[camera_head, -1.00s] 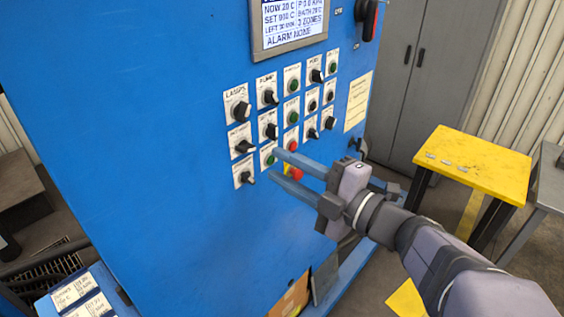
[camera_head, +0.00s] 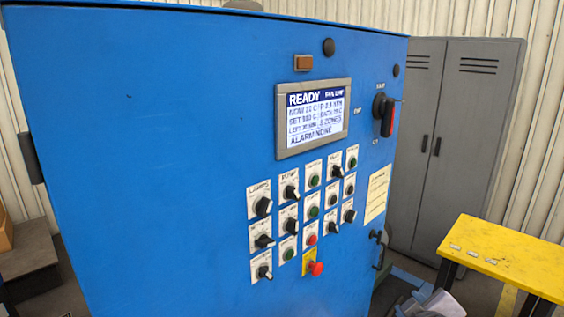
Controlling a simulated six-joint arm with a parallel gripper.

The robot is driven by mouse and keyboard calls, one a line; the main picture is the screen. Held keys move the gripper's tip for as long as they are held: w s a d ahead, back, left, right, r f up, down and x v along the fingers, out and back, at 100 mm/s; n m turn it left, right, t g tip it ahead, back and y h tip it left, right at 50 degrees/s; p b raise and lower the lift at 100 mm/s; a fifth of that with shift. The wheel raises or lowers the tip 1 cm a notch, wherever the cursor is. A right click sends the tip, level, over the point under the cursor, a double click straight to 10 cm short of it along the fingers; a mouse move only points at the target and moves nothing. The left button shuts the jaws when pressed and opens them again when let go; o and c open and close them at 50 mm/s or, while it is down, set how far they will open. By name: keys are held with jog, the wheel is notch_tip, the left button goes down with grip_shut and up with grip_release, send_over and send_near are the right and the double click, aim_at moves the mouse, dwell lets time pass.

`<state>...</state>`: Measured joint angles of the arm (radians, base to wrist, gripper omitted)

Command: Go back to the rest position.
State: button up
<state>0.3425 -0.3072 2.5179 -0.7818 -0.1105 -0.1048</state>
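The blue control cabinet (camera_head: 150,150) fills the left and middle of the view. Its screen (camera_head: 313,117) reads READY and ALARM NONE. Below the screen are rows of knobs and buttons on white labels, such as the lamps knob (camera_head: 262,206). A red mushroom button (camera_head: 316,268) on a yellow plate sits at the bottom of the panel. A red-and-black switch handle (camera_head: 385,115) is at the upper right. Part of my arm shows at the bottom right edge. My gripper is out of the picture.
A grey locker (camera_head: 465,130) stands behind the cabinet on the right. A yellow table (camera_head: 500,255) with small pale pieces on it stands at the right. A brown box (camera_head: 4,230) is at the far left. Some floor shows between cabinet and table.

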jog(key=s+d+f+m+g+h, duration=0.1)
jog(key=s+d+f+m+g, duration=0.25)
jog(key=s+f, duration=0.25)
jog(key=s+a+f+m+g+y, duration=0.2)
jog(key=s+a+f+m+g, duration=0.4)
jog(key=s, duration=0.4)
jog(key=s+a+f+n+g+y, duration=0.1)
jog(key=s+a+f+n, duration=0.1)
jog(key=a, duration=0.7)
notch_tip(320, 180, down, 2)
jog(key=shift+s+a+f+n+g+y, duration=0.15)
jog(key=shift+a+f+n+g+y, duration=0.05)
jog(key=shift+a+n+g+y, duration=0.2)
